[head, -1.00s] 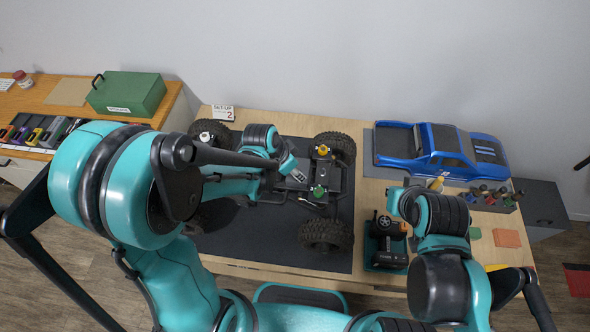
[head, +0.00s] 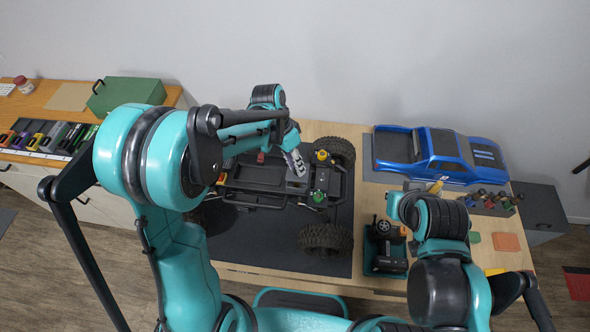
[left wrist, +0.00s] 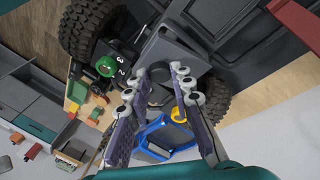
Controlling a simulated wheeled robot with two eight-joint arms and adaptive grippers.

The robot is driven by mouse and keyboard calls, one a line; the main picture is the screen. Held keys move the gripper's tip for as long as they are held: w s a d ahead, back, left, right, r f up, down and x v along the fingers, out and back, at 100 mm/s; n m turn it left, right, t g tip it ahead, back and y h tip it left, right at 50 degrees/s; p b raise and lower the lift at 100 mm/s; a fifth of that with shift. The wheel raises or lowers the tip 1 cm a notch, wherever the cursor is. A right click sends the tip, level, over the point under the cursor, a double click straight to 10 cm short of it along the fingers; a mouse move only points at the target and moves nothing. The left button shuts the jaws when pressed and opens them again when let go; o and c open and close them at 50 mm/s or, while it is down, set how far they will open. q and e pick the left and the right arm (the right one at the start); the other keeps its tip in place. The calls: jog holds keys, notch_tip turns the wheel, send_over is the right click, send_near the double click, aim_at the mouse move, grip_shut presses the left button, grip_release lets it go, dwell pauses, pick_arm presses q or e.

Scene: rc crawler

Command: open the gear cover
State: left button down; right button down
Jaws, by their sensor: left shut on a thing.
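The crawler chassis (head: 262,186) lies on a dark mat, its wheels around it. My left gripper (head: 299,168) is over its right half, between the yellow cap (head: 321,155) and the green cap (head: 318,197). In the left wrist view the left gripper (left wrist: 160,88) is shut on a dark grey part between its fingers, which I take for the gear cover (left wrist: 158,74). Whether the cover is raised I cannot tell. The green cap (left wrist: 106,66) also shows there, beside the marks 2 and 3.
A blue truck body (head: 440,152) stands at the back right, with a rack of small tools (head: 490,200) in front. A tray with a dark handset (head: 384,250) is right of the mat. A tyre (head: 326,237) is at the chassis's near right corner.

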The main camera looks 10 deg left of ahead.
pick_arm(q)
jog(key=shift+w+r+g+b, duration=0.25)
jog(key=shift+w+g, duration=0.2)
jog(key=shift+g, duration=0.2)
jog(key=shift+w+r+g+b, duration=0.1)
jog(key=shift+w+r+g, duration=0.15)
jog(key=shift+w+g, duration=0.3)
jog(key=shift+s, duration=0.1)
jog(key=c, duration=1.3)
grip_release()
jog(key=v, duration=1.2)
jog(key=shift+w, duration=0.2)
jog(key=shift+f, duration=0.15)
